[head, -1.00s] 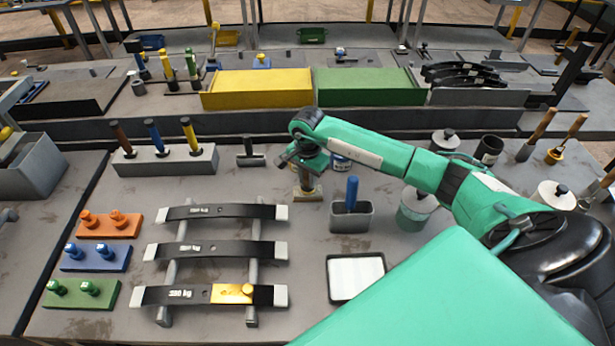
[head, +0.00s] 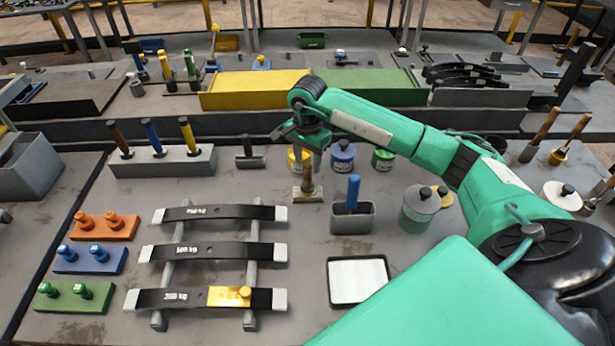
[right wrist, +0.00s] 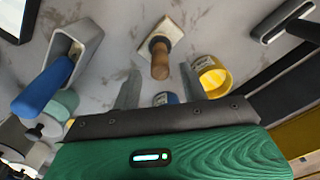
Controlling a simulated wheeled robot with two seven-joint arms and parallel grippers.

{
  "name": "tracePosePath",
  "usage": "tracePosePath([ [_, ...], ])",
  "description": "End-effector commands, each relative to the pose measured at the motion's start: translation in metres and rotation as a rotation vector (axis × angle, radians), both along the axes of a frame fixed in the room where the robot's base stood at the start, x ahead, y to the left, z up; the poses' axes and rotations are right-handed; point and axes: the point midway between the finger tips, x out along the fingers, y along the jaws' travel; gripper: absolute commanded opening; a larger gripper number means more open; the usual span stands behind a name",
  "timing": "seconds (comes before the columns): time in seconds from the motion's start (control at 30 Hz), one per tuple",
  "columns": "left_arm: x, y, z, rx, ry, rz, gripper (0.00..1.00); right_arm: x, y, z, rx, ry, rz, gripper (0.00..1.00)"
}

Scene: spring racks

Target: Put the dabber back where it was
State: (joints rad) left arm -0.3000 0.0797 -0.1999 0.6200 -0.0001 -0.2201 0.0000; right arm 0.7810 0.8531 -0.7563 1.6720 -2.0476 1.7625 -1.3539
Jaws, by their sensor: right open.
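No label tells which tool is the dabber. A wooden-handled tool (head: 307,187) with a pale, square base stands upright on the bench. In the right wrist view this tool (right wrist: 160,58) shows its handle end between and beyond the fingers, apart from them. A blue-handled tool (head: 353,192) stands in a grey holder (head: 352,222) to its right, seen also in the right wrist view (right wrist: 42,90). My right gripper (head: 300,137) is open and empty, above and behind the wooden-handled tool. My left gripper is not in view.
Yellow (head: 299,160), blue (head: 342,157) and green (head: 383,160) paint jars stand behind. A grey block (head: 165,165) holds brown, blue and yellow-handled tools. A spring rack (head: 210,251) lies front left. A white-topped tray (head: 358,280) is in front. Bare bench surrounds the wooden-handled tool.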

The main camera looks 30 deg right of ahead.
Motion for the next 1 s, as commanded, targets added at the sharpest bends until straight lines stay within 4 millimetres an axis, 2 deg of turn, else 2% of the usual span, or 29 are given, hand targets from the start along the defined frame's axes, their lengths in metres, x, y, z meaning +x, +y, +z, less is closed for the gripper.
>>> tracePosePath([
  [0.03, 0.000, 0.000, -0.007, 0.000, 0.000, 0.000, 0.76, 0.001, 0.000, 0.008, -0.001, -0.005, 0.000, 0.44],
  [0.2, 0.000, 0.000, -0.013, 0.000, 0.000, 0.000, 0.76, 0.001, 0.000, 0.032, 0.000, -0.002, 0.000, 0.44],
  [0.33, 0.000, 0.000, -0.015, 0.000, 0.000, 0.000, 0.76, 0.000, 0.000, 0.042, -0.001, -0.001, -0.001, 0.44],
  [1.0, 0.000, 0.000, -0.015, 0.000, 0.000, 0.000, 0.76, 0.000, 0.000, 0.046, 0.000, 0.001, 0.000, 0.44],
])
